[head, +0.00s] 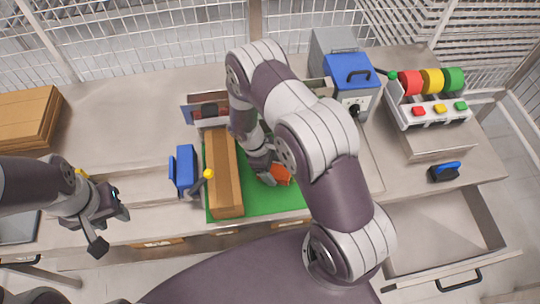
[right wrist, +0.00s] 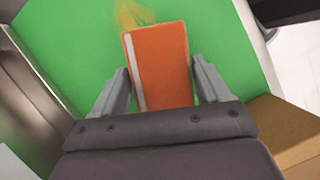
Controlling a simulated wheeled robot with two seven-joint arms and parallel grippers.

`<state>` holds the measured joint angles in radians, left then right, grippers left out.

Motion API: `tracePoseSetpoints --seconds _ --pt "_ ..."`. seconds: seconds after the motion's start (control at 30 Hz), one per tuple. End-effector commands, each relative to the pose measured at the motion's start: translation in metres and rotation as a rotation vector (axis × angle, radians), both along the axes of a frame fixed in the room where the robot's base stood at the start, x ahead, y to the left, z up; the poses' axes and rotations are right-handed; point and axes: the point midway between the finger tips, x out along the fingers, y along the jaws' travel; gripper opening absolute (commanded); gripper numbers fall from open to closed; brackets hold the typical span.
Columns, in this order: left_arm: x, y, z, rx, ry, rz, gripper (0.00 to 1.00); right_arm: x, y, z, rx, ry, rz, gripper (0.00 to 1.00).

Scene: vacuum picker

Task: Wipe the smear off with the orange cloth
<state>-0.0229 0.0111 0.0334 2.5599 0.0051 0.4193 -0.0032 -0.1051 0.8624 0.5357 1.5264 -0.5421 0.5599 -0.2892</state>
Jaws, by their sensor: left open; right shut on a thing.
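The orange cloth (right wrist: 163,62) is a folded block with a pale stripe along one side. My right gripper (right wrist: 163,85) is shut on it, one finger on each side. In the head view the cloth (head: 281,174) shows partly beside my right gripper (head: 268,172), over the green mat (head: 271,199). A yellow-orange smear (right wrist: 133,14) lies on the green surface just past the cloth's far end in the right wrist view; in the head view I cannot make it out. I cannot tell whether the cloth touches the mat. My left gripper (head: 108,221) is open and empty at the left.
A long brown box (head: 224,172) lies on the mat left of the cloth. A blue clamp-like fixture (head: 184,170) with a yellow knob stands at the left. An open drawer (head: 430,235) juts out front right.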

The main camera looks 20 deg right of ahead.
Motion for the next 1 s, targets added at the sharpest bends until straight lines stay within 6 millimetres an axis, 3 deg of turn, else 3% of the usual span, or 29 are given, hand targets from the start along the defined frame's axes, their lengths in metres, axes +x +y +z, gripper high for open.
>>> tracePoseSetpoints --seconds 0.6,1.0 --pt "0.0 0.0 0.045 0.0 0.0 0.0 0.4 0.0 0.003 0.056 -0.001 0.005 -0.006 0.52" --pt "0.0 0.0 0.046 0.0 0.0 0.0 0.4 -0.001 0.003 0.058 -0.001 0.005 -0.006 0.52"
